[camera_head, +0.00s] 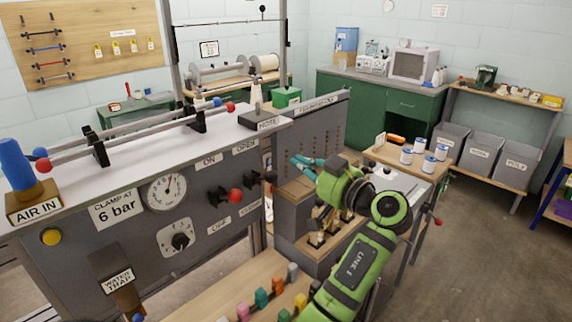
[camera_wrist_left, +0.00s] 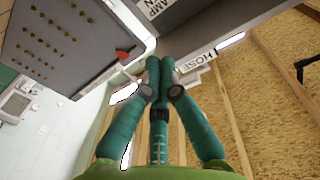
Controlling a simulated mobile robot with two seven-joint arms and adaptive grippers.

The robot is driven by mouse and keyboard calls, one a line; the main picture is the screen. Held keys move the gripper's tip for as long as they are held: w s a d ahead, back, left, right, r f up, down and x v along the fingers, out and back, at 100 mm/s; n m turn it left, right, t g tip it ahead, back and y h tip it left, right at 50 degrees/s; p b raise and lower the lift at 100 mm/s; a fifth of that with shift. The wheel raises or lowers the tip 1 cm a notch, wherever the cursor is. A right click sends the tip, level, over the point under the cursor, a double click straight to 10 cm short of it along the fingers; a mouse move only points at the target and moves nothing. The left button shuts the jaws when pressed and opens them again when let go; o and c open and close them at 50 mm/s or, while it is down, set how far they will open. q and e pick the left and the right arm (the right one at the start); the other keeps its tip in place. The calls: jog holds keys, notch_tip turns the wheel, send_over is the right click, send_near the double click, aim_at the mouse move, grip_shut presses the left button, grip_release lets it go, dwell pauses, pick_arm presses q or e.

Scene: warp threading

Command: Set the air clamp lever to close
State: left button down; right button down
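The grey panel (camera_head: 118,248) carries a dark lever (camera_head: 255,180) between the OPEN label (camera_head: 245,147) above and the CLOSE label (camera_head: 250,210) below. Its exact angle is hard to tell. To its left is a lever with a red knob (camera_head: 236,195), between the ON and OFF labels. My left gripper (camera_head: 301,165) has teal fingers and is to the right of the dark lever, apart from it. In the left wrist view the fingertips (camera_wrist_left: 159,62) meet, with nothing visible between them. My right gripper is not in view.
A pressure gauge (camera_head: 166,192) and a black dial (camera_head: 180,241) are on the panel. A perforated board (camera_head: 312,132) stands behind my left gripper. Coloured pegs (camera_head: 262,298) are on a wooden bench in front.

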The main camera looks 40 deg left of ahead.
pick_arm(q)
jog(key=p, duration=0.5)
send_over(276, 175)
jog(key=a, duration=0.2)
jog(key=shift+w+d+r, duration=0.15)
jog(key=shift+w+d, duration=0.1)
jog(key=shift+w, duration=0.1)
jog(key=f, duration=0.1)
jog(key=d+f+p, duration=0.1)
jog(key=f+p, duration=0.1)
jog(key=shift+s+d+f, duration=0.3)
jog(key=shift+s+f, duration=0.05)
jog(key=shift+s, duration=0.05)
jog(key=shift+f, duration=0.15)
